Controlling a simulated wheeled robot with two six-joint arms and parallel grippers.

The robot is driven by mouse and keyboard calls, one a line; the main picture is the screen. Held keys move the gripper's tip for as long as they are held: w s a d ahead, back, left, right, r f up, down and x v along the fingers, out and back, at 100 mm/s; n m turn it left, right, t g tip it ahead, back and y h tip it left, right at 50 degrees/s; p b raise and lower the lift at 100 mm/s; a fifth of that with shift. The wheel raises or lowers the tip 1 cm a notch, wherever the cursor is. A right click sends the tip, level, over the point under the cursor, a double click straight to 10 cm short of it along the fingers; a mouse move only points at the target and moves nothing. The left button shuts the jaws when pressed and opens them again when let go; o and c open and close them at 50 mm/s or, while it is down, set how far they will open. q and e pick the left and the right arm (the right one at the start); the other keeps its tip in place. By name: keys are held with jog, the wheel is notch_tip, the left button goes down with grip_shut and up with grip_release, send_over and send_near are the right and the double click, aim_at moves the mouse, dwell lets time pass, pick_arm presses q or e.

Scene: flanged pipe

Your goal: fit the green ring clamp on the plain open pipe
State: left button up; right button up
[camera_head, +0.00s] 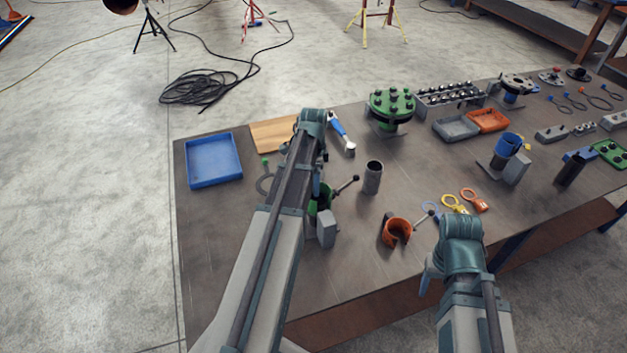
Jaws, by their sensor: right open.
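The green ring clamp (323,196) is in the middle left of the table, partly hidden behind my left arm. Its dark handle with a round knob sticks out to the right. The plain open pipe (372,178) stands upright just right of the clamp, apart from it, with nothing around it. My left arm reaches over the table beside the clamp; its fingers are hidden, so I cannot tell whether they hold the clamp. My right gripper (430,272) is open and empty near the front table edge, partly hidden by its own wrist.
An orange open clamp (397,232) lies in front of the pipe. A grey block (327,229) stands below the green clamp. Coloured tags (454,204) lie to the right. A blue tray (214,160) sits at the left, and a green flange (391,104) stands behind. The front left is clear.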

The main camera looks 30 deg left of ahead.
pick_arm(q)
jog(key=shift+r, duration=0.1)
notch_tip(320, 180, up, 23)
jog(key=p, duration=2.2)
jog(key=shift+f+p, duration=0.2)
jog(key=shift+p, duration=0.15)
